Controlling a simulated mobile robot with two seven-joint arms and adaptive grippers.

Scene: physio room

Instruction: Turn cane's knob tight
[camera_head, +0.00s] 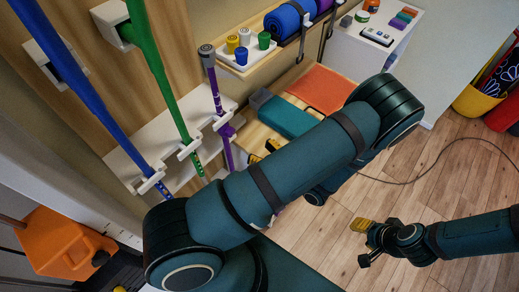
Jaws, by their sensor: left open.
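A purple cane (214,88) with a grey top stands upright in white holders at the wall panel, between a green cane (158,72) and my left arm. A small purple knob (226,131) sticks out from its shaft by the holder. My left gripper (262,151) is open, to the right of the purple cane's lower shaft and apart from the knob. My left forearm hides most of it; only its yellow and black finger parts show. My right gripper (364,238) hangs over the floor at the right, away from the canes; its jaw opening is unclear.
A blue cane (60,62) stands at the left. A shelf above holds a white tray (236,64) of coloured pegs and a blue roll (287,22). A teal block (287,117) and an orange mat (320,88) lie behind my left arm.

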